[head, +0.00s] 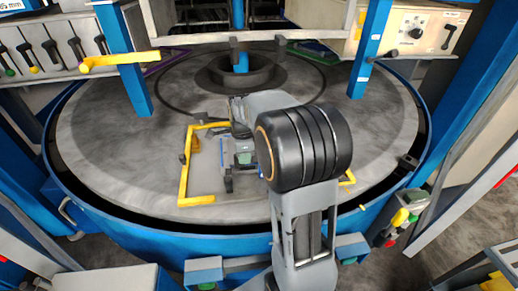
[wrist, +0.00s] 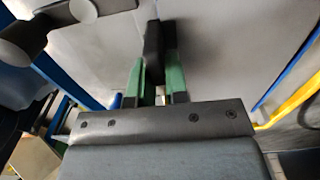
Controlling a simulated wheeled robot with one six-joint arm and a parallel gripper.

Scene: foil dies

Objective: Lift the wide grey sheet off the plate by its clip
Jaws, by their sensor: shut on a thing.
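My gripper (wrist: 156,75) shows two green fingers in the wrist view, shut on a dark upright clip (wrist: 153,42). A broad grey surface (wrist: 225,40), which looks like the wide grey sheet, fills the wrist view behind the clip. In the head view my gripper is over the round grey plate (head: 110,150), partly hidden by my arm. A yellow frame (head: 183,185) on the plate surrounds a flat greyish area (head: 208,178) under the gripper. I cannot tell whether the sheet touches the plate.
Blue posts (head: 122,60) and (head: 372,50) stand at the plate's left and right. A yellow bar (head: 120,61) juts in at the left. A dark hub (head: 240,72) rises at the plate's back. A control box (head: 412,30) is at the back right. The plate's left side is clear.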

